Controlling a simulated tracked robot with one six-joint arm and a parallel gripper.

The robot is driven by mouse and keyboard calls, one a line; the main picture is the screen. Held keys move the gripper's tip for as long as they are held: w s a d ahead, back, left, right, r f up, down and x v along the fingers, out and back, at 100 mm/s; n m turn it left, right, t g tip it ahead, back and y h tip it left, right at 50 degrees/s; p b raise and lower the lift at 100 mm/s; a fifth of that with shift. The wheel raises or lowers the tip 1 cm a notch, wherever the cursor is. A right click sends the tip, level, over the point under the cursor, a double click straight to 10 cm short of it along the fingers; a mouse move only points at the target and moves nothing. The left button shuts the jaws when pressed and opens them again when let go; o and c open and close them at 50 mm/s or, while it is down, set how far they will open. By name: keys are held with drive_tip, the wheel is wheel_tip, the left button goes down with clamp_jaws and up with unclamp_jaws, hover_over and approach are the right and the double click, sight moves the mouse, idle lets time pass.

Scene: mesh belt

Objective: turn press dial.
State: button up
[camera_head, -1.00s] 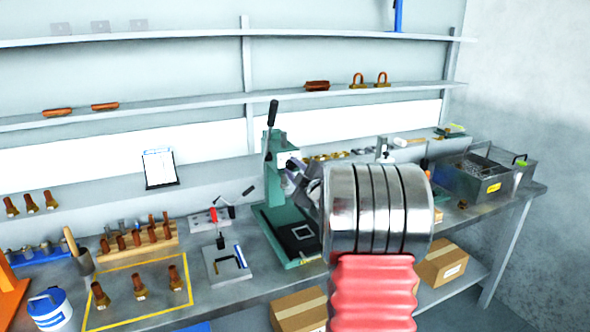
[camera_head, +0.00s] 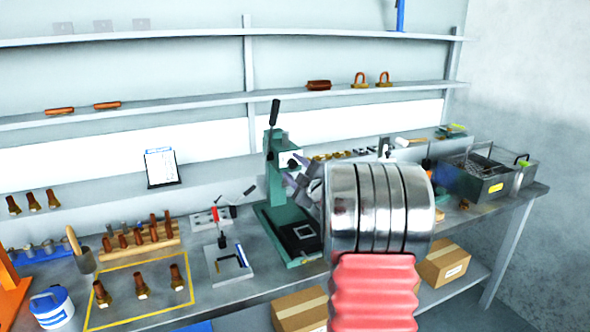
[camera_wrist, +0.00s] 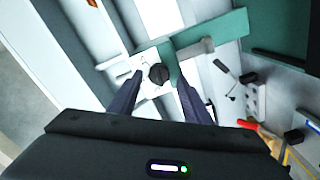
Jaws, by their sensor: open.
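The green press (camera_head: 283,205) stands on the bench, with a white plate on the upper part of its body. The black round press dial (camera_wrist: 158,74) sits on this white plate, and it shows small in the head view (camera_head: 293,162). My gripper (camera_wrist: 160,80) is open, with one dark finger on each side of the dial in the wrist view. I cannot tell whether either finger touches the dial. In the head view my gripper (camera_head: 299,170) is just right of the dial, partly hidden by my arm.
The press lever (camera_head: 274,113) rises above the press. A small fixture with a red handle (camera_head: 215,214) and a grey plate fixture (camera_head: 228,263) stand left of the press. Metal baskets (camera_head: 482,177) are at the right. A shelf (camera_head: 220,97) runs along the wall behind.

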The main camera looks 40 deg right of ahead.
drive_tip(key=shift+s, duration=0.1)
drive_tip(key=v, duration=1.3)
drive_tip(key=shift+s+a, duration=0.15)
drive_tip(key=shift+s, duration=0.1)
drive_tip(key=shift+o, duration=0.2)
